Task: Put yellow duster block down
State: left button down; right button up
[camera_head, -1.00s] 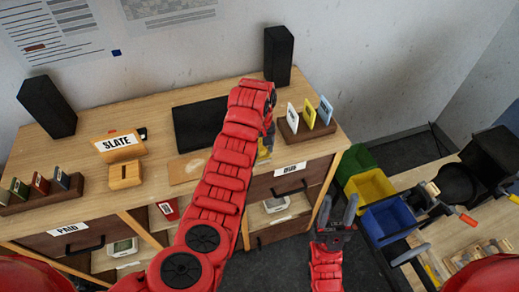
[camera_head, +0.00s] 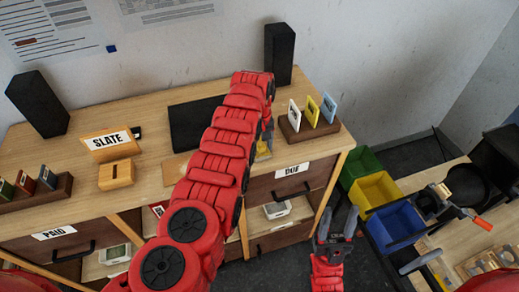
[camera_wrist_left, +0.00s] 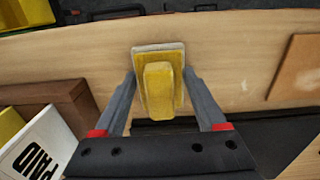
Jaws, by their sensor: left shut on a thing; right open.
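The yellow duster block (camera_wrist_left: 158,88) has a yellow grip on a paler base. In the left wrist view it sits between the fingers of my left gripper (camera_wrist_left: 160,105), which is shut on it. It is over the wooden desk top (camera_wrist_left: 225,60); whether it touches the wood I cannot tell. In the head view a bit of the yellow duster block (camera_head: 264,150) shows beside my left arm, which hides most of that gripper. My right gripper (camera_head: 337,222) is open and empty in front of the desk, to the right.
A card rack (camera_head: 310,128) with white, yellow and blue cards stands close to the duster. A dark panel (camera_head: 190,122), a SLATE sign (camera_head: 110,140) and a slotted wooden block (camera_head: 116,174) lie further left. Coloured bins (camera_head: 376,190) stand right of the desk.

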aim_at(259, 141)
pick_arm(q)
jog(key=shift+s, duration=0.1)
jog(key=shift+f, duration=0.1)
grip_release()
jog(key=shift+r, duration=0.3)
notch_tip(259, 141, up, 11)
jog(key=b, duration=0.4)
jog(key=shift+b, duration=0.3)
jog(key=shift+r, duration=0.35)
